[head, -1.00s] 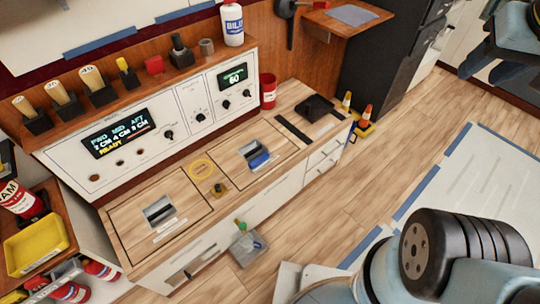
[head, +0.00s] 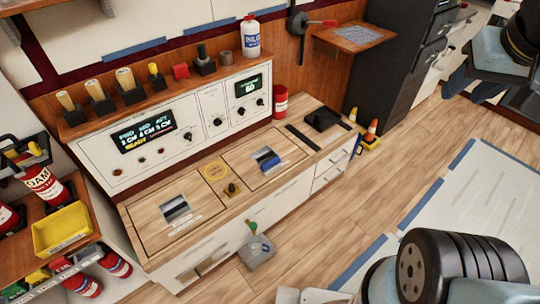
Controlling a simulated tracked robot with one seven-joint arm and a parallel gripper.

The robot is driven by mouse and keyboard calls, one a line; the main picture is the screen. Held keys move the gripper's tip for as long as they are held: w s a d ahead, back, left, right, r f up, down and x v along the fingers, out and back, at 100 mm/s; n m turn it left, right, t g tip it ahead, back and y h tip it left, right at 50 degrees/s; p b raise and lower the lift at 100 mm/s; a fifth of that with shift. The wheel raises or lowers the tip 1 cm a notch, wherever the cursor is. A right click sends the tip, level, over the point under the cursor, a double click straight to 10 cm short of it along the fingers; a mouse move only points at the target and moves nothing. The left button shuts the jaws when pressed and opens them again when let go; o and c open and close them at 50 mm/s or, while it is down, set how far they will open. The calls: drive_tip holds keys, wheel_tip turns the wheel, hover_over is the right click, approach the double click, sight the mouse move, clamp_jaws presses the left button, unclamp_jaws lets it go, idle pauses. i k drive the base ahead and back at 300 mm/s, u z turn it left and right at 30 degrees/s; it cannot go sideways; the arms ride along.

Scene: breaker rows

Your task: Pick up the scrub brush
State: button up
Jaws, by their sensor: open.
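A small blue object (head: 267,160), possibly the scrub brush, lies in the square recess of the right counter panel; it is too small to identify surely. A green-handled item (head: 252,227) stands in a grey bin (head: 258,254) on the floor in front of the cabinet; I cannot tell what it is. My gripper (head: 474,88) is at the upper right, partly cut off by the frame edge. It is open, with nothing seen between its fingers, and well apart from the counter.
The wooden counter (head: 215,222) runs below a control panel (head: 110,165). A yellow tray (head: 62,229) and red extinguishers (head: 40,183) stand at the left. The wooden floor (head: 350,215) in front is open.

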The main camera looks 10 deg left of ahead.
sight(272, 164)
drive_tip(key=i, duration=0.9)
drive_tip(key=z, duration=0.05)
